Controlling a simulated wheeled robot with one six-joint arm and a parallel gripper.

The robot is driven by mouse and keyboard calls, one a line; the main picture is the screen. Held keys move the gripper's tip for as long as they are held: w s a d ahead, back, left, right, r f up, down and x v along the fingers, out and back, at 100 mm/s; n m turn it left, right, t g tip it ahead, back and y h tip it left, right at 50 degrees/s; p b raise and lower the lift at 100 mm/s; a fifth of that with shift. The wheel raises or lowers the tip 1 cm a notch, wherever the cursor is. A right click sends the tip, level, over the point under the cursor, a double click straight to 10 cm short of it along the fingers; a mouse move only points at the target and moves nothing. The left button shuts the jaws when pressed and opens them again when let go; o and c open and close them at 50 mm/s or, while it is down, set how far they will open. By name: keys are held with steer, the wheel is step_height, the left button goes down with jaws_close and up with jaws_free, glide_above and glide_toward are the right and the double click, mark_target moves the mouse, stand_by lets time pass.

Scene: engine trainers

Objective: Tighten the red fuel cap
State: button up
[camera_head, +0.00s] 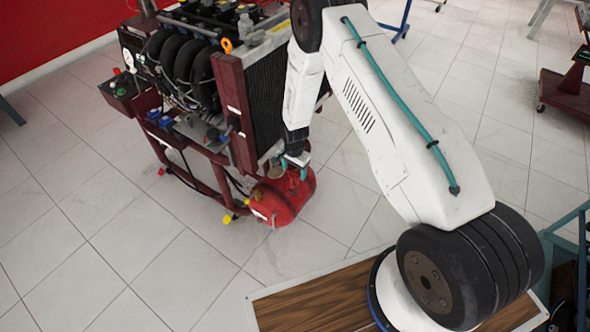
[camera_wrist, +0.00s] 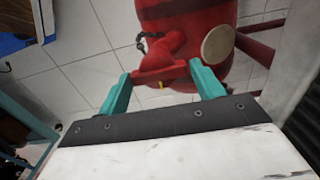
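The red fuel tank (camera_head: 283,200) sits low at the front corner of the engine trainer in the head view. It also fills the top of the wrist view (camera_wrist: 190,20). The red fuel cap (camera_wrist: 160,74) shows in the wrist view as a wide red piece on the tank's neck, with a dark chain beside it. My gripper (camera_wrist: 162,82) has its teal fingers at either end of the cap, seemingly touching both sides. In the head view my gripper (camera_head: 294,168) reaches down onto the tank's top; the cap is hidden there.
The engine trainer (camera_head: 205,85), with its maroon frame and radiator, stands just left of and behind my gripper. A round beige disc (camera_wrist: 218,43) is on the tank beside the cap. Tiled floor is clear at the front left. Another maroon stand (camera_head: 565,90) is at the far right.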

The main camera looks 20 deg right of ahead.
mark_target(294, 171)
steer(key=shift+o, duration=1.2)
steer(key=shift+a, duration=0.1)
step_height(294, 171, up, 8)
steer(key=shift+f, duration=0.1)
